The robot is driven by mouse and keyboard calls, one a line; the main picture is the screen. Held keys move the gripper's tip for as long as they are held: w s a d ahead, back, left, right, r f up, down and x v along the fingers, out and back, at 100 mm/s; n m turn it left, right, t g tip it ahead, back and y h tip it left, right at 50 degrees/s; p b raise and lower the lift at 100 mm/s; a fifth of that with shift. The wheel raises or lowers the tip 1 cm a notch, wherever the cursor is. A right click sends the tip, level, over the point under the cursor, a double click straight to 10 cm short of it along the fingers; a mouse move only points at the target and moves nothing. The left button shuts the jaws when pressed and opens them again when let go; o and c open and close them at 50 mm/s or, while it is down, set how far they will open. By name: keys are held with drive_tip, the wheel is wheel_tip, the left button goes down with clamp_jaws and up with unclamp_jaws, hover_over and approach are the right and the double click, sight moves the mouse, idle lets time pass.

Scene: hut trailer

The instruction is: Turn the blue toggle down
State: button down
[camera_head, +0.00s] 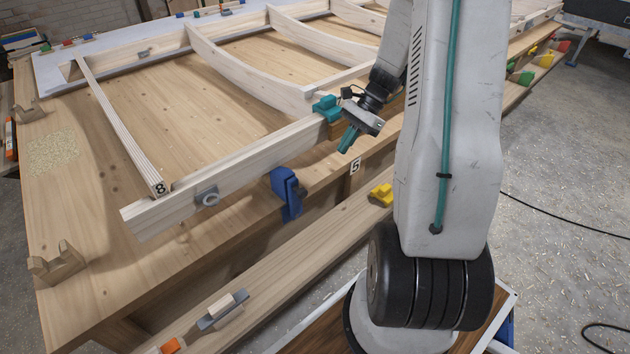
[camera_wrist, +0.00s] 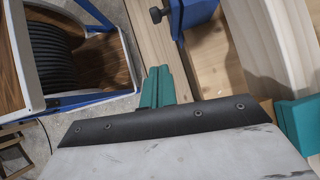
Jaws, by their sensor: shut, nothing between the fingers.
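The blue toggle (camera_head: 288,192) is on the front side of the wooden workbench, just below the frame's front beam. It has a thick upper body and a narrower part reaching down. A blue piece with a dark knob, which looks like the same toggle, shows at the top of the wrist view (camera_wrist: 194,12), cut off by the edge. My gripper (camera_head: 348,139) is to the right of the blue toggle and higher in the picture, apart from it. Its teal fingers are closed together and empty, and they also show in the wrist view (camera_wrist: 158,86).
A teal block (camera_head: 327,107) sits on the front beam (camera_head: 235,165) close to my gripper. A yellow piece (camera_head: 381,194) is on the lower rail to the right, and a grey piece with a wooden block (camera_head: 221,311) is nearer. Ribs of the wooden frame rise behind.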

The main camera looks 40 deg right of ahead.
drive_tip(key=shift+a, duration=0.1)
drive_tip(key=a+r+x, duration=0.1)
drive_tip(key=a+x, duration=0.1)
drive_tip(key=x, duration=1)
drive_tip(key=shift+a, duration=0.35)
drive_tip(key=shift+w+r, duration=0.1)
